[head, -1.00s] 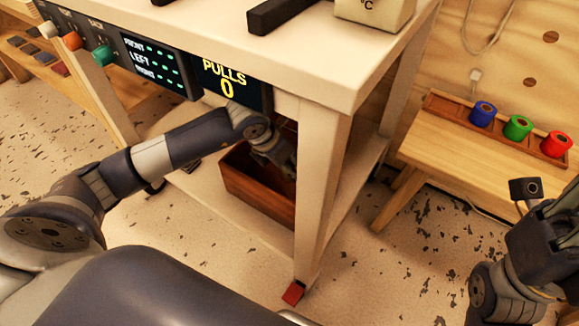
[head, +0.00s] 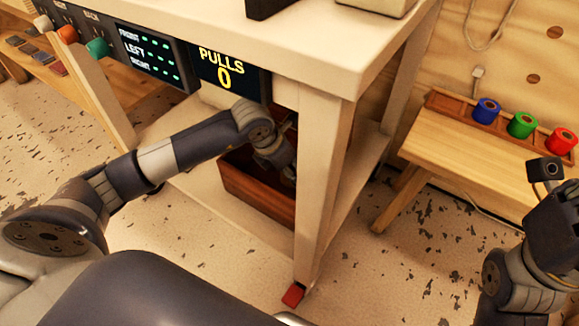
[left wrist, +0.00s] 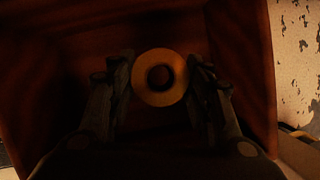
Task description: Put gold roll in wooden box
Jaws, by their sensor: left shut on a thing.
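The wooden box (head: 250,190) is dark reddish-brown and stands on the lower shelf under the white table. My left arm reaches under the tabletop, and its gripper (head: 285,172) is at the box, partly hidden by the arm and table leg. In the left wrist view my left gripper (left wrist: 160,88) is shut on the gold roll (left wrist: 160,62), one finger on each side. The roll is seen end-on, with the dark box walls (left wrist: 245,60) around it. Whether it touches the box floor is too dark to tell. My right gripper's fingers are not clearly visible; part of my right arm shows at the right edge.
The white table's leg (head: 318,190) stands just right of the box. A wooden bench (head: 470,165) at the right holds a blue roll (head: 486,111), a green roll (head: 521,125) and a red roll (head: 561,141) in a tray.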

